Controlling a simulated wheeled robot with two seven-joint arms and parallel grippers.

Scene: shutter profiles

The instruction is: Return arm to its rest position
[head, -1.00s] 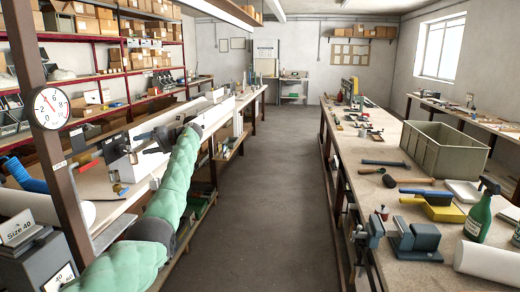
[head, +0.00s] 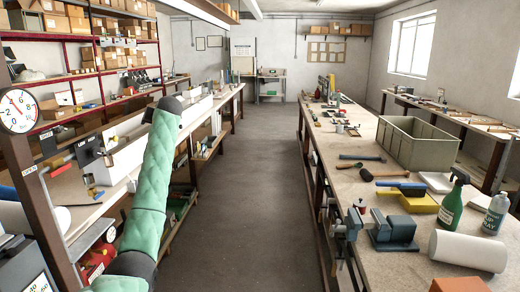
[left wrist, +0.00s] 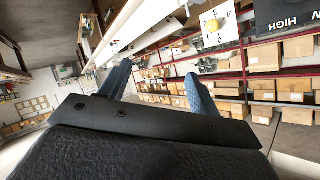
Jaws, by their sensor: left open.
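My left arm in its green quilted sleeve (head: 150,185) rises from the bottom left of the head view to a dark joint (head: 168,104), in front of the left workbench. My left gripper (left wrist: 160,88) shows in the left wrist view. Its two blue-grey fingers stand apart with nothing between them, so it is open and empty. I cannot make out its fingers in the head view. My right arm and gripper are not in view.
The left workbench (head: 80,213) carries machines and a long white profile (head: 125,158). A post with a dial gauge (head: 17,110) stands at the left. The right workbench (head: 345,185) holds a grey crate (head: 420,143), tools and bottles. The aisle floor (head: 245,200) is clear.

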